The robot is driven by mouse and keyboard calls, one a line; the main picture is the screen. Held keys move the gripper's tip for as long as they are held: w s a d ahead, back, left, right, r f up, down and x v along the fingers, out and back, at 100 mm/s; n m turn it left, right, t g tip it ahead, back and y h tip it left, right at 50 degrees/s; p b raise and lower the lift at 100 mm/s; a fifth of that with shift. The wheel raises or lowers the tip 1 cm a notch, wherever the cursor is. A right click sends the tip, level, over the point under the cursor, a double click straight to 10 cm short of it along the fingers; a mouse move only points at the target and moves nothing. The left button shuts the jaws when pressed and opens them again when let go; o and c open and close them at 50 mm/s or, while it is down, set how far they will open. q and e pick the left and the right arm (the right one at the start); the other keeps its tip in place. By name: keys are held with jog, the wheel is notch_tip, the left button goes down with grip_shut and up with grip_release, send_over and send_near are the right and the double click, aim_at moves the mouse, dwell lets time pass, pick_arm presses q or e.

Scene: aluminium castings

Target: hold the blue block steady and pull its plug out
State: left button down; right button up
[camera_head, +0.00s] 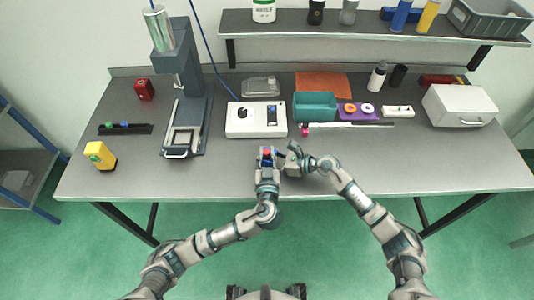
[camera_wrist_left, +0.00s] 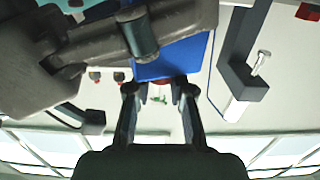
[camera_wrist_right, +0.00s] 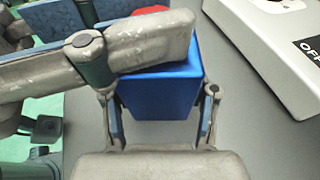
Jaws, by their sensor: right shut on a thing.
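The blue block (camera_head: 273,160) is at the front of the bench between my two grippers, with its red plug (camera_head: 267,152) showing on it. In the right wrist view the block (camera_wrist_right: 160,95) fills the gap between the fingers of my right gripper (camera_wrist_right: 161,112), which is shut on it. The red plug (camera_wrist_right: 150,10) shows there behind a grey finger crossing over the block. My left gripper (camera_wrist_left: 159,88) has its fingers apart close beside the block (camera_wrist_left: 172,58). A small red part shows between its fingertips; part of the block is hidden by a grey finger.
A white control box (camera_head: 256,132) stands just behind the grippers. A teal bin (camera_head: 315,106) and a purple tray (camera_head: 359,112) are to its right. A press stand (camera_head: 186,125) and a yellow device (camera_head: 100,155) are on the left. The bench front at right is clear.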

aim_at(267, 154)
pick_arm(q)
jog(key=c, duration=1.7)
grip_release()
jog(key=shift+c, duration=0.2)
grip_shut()
jog(key=shift+r, duration=1.55)
jog(key=shift+r, duration=2.5)
pick_arm(e)
jog(key=o, duration=1.3)
jog(key=shift+c, duration=0.2)
